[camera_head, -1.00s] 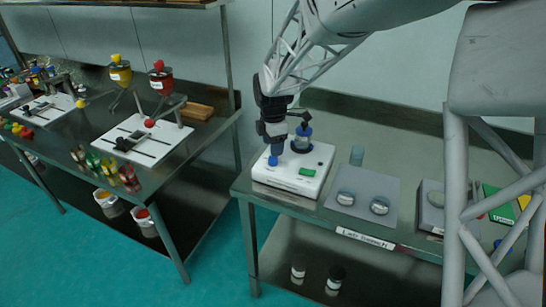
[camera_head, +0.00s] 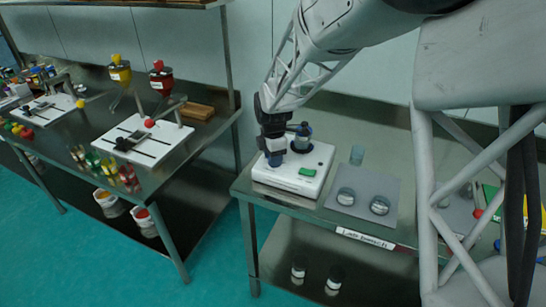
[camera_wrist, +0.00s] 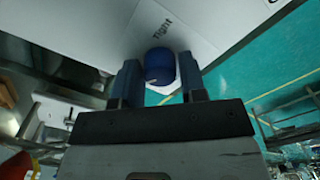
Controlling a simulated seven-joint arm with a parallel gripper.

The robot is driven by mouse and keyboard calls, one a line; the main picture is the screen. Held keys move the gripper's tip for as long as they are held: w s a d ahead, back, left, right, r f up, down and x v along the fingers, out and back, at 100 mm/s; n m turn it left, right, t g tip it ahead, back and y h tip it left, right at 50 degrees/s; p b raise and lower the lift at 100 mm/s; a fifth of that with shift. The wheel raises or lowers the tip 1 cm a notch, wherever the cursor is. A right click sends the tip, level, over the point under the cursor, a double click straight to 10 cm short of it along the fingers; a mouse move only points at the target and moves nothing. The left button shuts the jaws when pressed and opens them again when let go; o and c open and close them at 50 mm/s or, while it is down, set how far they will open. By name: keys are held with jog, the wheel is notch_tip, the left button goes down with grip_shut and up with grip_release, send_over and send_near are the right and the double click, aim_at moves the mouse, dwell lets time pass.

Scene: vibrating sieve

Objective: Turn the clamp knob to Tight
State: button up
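The white vibrating sieve base (camera_head: 268,177) stands on the lab bench. A blue clamp knob (camera_wrist: 160,66) shows in the wrist view, beside a printed word that looks like "Tight" (camera_wrist: 162,31). My gripper (camera_wrist: 161,78) has its two dark fingers apart, one on each side of the knob. Narrow gaps seem to show between the fingers and the knob; firm contact is not visible. In the head view my gripper (camera_head: 275,154) is low at the front left of the sieve base and largely covers the knob. The knob's pointing direction is unclear.
A dark sieve column (camera_head: 302,138) rises from the base close to my gripper, and a green button (camera_head: 307,172) is on its front. A grey mat (camera_head: 363,212) with two round dishes lies to the right. A second bench (camera_head: 150,178) stands to the left.

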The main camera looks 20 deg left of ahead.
jog(key=c, duration=0.5)
jog(key=shift+m, duration=0.5)
jog(key=m, duration=2.3)
jog(key=o, duration=0.9)
